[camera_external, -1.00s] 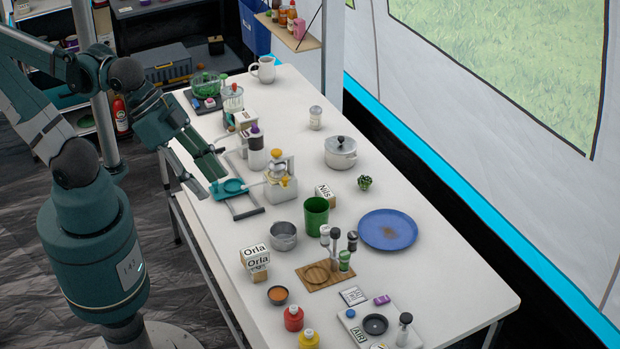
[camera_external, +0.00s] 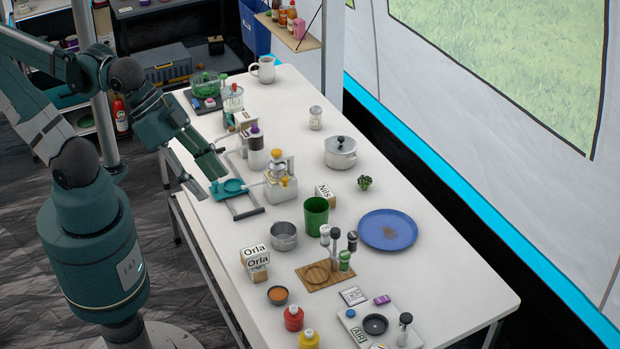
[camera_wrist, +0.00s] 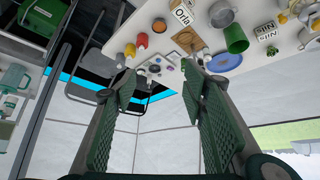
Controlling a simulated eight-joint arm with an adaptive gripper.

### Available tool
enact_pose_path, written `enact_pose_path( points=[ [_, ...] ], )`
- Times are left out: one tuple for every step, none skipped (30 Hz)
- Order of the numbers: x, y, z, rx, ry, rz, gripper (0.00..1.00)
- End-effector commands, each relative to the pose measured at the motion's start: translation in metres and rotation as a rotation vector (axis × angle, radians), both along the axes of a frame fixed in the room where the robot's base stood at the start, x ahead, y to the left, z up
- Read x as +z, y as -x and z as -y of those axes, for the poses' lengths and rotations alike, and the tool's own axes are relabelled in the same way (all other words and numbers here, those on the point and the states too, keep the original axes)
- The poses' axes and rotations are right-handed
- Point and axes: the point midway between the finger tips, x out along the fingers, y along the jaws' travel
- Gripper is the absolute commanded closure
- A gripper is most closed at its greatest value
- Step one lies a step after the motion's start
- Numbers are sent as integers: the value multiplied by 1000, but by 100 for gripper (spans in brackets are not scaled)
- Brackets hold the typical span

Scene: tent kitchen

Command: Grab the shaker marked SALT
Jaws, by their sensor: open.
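Several small shakers are on the white table, but I cannot read SALT on any of them. One pale shaker with a silver lid (camera_external: 315,118) stands alone near the back right. A grey-topped shaker (camera_external: 325,235) and a dark-topped shaker (camera_external: 352,241) stand near the green cup, with a green-bodied shaker (camera_external: 344,262) just in front. Another dark-topped shaker (camera_external: 404,329) stands on the front tray. My gripper (camera_external: 211,180) is open and empty above the table's left edge, apart from all of these. Its fingers also show in the wrist view (camera_wrist: 158,88).
A blue plate (camera_external: 388,230), green cup (camera_external: 316,217), metal pot (camera_external: 284,236) and wooden board (camera_external: 311,277) crowd the front half. A lidded pot (camera_external: 340,153) stands behind. A coffee maker (camera_external: 280,180) and teal-and-grey stand (camera_external: 243,207) are near my gripper. The back right tabletop is fairly clear.

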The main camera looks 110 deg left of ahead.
Motion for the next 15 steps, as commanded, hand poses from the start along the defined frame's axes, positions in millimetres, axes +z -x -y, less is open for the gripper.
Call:
enact_pose_path(
  points=[
    [0,0,0,0,0,0,57],
    [0,0,0,0,0,0,57],
    [0,0,0,1,1,0,57],
    [0,0,0,1,0,0,57],
    [0,-1,-1,3,1,-1,57],
    [1,-1,-2,6,0,-2,57],
    [1,-2,-3,9,1,-3,57],
    [2,-3,-4,12,2,-5,57],
    [3,-5,-6,18,3,-7,57],
    [4,-7,-8,24,4,-9,57],
    [5,-9,-9,30,6,-11,57],
    [6,-12,-12,40,8,-15,57],
    [8,-14,-15,48,9,-18,57],
    [9,-17,-18,58,10,-22,57],
    [11,-21,-23,72,13,-28,57]
  ],
)
